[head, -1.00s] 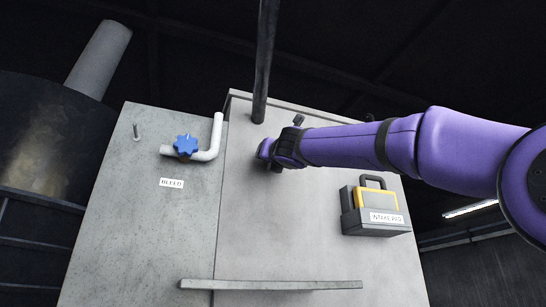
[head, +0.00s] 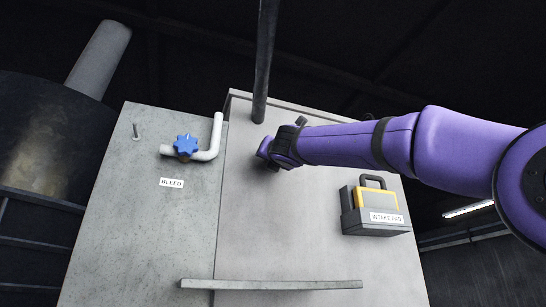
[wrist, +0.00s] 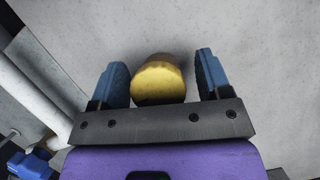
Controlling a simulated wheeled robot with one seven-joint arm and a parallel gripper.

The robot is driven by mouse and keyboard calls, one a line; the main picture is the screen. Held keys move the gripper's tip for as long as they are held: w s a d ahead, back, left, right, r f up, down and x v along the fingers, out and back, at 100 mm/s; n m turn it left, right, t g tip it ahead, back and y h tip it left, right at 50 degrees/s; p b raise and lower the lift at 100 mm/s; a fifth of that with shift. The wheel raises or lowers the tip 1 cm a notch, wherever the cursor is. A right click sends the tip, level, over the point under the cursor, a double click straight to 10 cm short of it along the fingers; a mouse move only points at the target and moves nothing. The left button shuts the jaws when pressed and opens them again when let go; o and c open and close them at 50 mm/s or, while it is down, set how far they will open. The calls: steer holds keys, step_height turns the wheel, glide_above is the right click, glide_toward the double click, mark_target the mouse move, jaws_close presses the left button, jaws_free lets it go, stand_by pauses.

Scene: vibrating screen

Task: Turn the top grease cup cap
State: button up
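A round brass-yellow cap (wrist: 158,80) shows in the wrist view, standing out from the pale grey panel. My gripper (wrist: 161,63) is open, with one blue finger to the left of the cap and one to the right. A narrow gap shows on each side, so neither finger appears to touch it. The lower part of the cap is hidden behind the gripper's dark palm bar. In the head view my gripper (head: 268,151) is at the upper part of the panel and hides the cap.
A blue star knob (head: 186,145) on a white pipe (head: 214,135) is left of my gripper, above a BLEED label (head: 171,183). A grey holder (head: 372,229) with a yellow-and-black item is at right. A dark post (head: 264,60) rises above; a ledge (head: 270,285) crosses below.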

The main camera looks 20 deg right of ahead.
steer(key=shift+s, duration=0.15)
steer(key=v, duration=1)
steer(key=shift+s+f, duration=0.15)
steer(key=shift+s, duration=0.1)
stand_by(0.4)
